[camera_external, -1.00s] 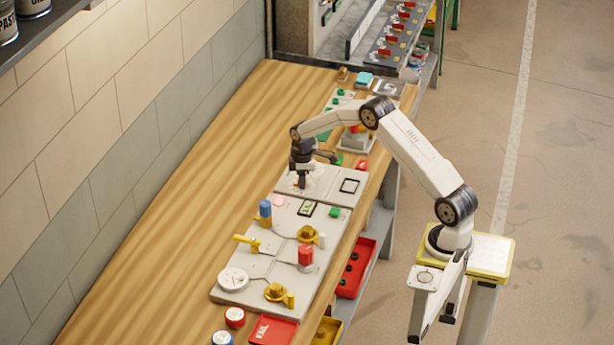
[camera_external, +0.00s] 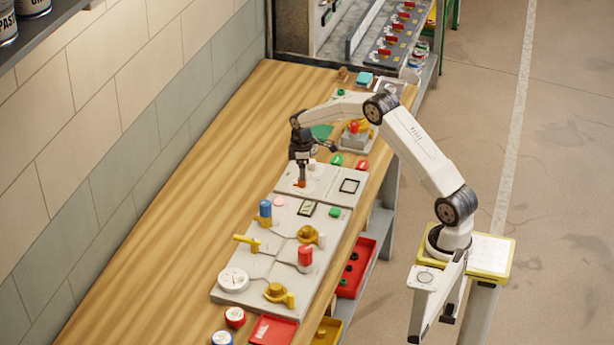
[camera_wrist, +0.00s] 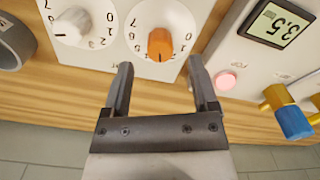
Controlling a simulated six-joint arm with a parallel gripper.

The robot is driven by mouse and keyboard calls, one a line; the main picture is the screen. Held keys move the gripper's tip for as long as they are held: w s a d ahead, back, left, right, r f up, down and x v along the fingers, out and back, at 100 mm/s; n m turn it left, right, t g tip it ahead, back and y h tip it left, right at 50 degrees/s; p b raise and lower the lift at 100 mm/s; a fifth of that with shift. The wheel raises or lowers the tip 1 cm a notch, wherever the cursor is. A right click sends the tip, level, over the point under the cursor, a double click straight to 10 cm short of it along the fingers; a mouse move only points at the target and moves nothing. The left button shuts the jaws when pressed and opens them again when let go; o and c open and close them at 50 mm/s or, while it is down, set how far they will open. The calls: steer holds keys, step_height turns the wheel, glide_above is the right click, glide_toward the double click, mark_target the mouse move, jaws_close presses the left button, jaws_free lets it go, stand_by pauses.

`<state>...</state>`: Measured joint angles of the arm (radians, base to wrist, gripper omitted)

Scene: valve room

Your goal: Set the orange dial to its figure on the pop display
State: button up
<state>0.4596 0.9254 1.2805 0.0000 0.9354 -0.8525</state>
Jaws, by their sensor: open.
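The orange dial (camera_wrist: 159,44) sits on a white panel with printed numbers around it, in the wrist view's upper middle. A dark mark shows on its lower edge; its exact setting is hard to read. My gripper (camera_wrist: 160,70) is open and empty, its two fingers apart on either side below the dial in the picture. In the external view my gripper (camera_external: 301,174) hangs just above the orange dial (camera_external: 301,184). The display (camera_wrist: 281,24) appears to read 3.5, tilted. A pink button (camera_wrist: 226,80) labelled POP is beside it.
A white dial (camera_wrist: 72,25) is left of the orange one. A blue and yellow knob (camera_wrist: 290,115) stands at the right. The valve board (camera_external: 240,285) holds yellow valves, a red knob (camera_external: 305,255) and a gauge (camera_external: 233,280). Bare wood (camera_external: 190,190) lies toward the wall.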

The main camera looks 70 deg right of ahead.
steer(key=shift+r, duration=1.95)
steer(key=shift+a, duration=0.15)
steer(key=shift+a+r, duration=0.1)
steer(key=shift+a, duration=0.15)
steer(key=s+a+r+m+t, duration=0.15)
steer(key=s+a, duration=0.25)
steer(key=a, duration=0.4)
steer(key=s+a+r+m, duration=0.1)
steer(key=s+a+r, duration=0.1)
steer(key=s+a, duration=0.35)
steer(key=s+a+f+m+t, duration=0.1)
steer(key=s+a+m, duration=0.1)
steer(key=s+a, duration=0.8)
steer(key=s, duration=0.3)
steer(key=shift+a+f, duration=0.15)
steer(key=shift+a, duration=0.2)
